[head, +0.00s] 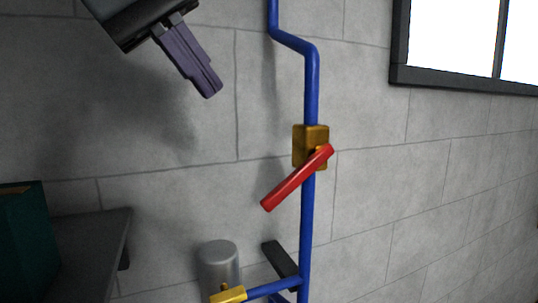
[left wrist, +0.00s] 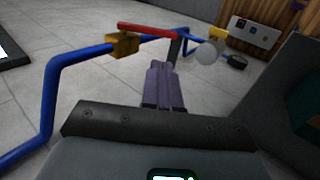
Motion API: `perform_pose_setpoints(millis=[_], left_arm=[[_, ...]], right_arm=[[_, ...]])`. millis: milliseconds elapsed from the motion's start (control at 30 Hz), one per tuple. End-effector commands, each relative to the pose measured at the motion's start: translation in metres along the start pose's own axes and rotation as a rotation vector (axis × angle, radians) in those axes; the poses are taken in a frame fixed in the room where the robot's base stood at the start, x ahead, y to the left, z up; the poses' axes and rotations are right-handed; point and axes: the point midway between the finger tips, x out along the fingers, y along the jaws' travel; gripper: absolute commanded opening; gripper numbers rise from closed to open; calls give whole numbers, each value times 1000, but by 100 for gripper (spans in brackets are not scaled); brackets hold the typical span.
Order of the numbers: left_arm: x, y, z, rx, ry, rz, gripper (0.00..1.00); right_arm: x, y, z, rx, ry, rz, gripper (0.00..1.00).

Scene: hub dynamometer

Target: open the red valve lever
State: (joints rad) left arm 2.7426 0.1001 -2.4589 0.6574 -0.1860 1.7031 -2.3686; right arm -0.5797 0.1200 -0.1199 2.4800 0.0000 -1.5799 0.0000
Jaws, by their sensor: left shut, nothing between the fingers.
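The red valve lever (head: 297,178) is mounted on a brass valve body (head: 303,141) on the blue vertical pipe. In the head view it slants from upper right at the valve down to lower left. My left gripper (head: 210,92) is shut and empty, up and to the left of the lever, apart from it. In the left wrist view the shut purple fingers (left wrist: 160,72) point towards the lever (left wrist: 148,29), which lies beyond them. The brass valve body (left wrist: 123,45) also shows there. My right gripper is in neither view.
The blue pipe (head: 308,225) runs up the block wall, with a bend above the valve. A grey cylinder (head: 218,262) and a lower brass fitting (head: 228,295) are below. A grey shelf (head: 95,240) with a green box (head: 22,240) is at left. A window (head: 450,40) is upper right.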

Motion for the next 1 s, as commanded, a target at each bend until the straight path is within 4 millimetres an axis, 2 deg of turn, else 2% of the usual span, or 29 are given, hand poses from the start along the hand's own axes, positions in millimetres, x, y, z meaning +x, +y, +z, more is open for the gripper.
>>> perform_pose_setpoints(millis=[133,233,700,1000], left_arm=[[5,0,1,3,1,0,0],[16,0,1,2,0,-1,0],[98,0,1,2,-1,-2,0],[131,0,0,1,1,0,0]], right_arm=[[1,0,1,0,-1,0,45],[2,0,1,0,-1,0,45],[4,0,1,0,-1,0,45],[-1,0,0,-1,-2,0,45]])
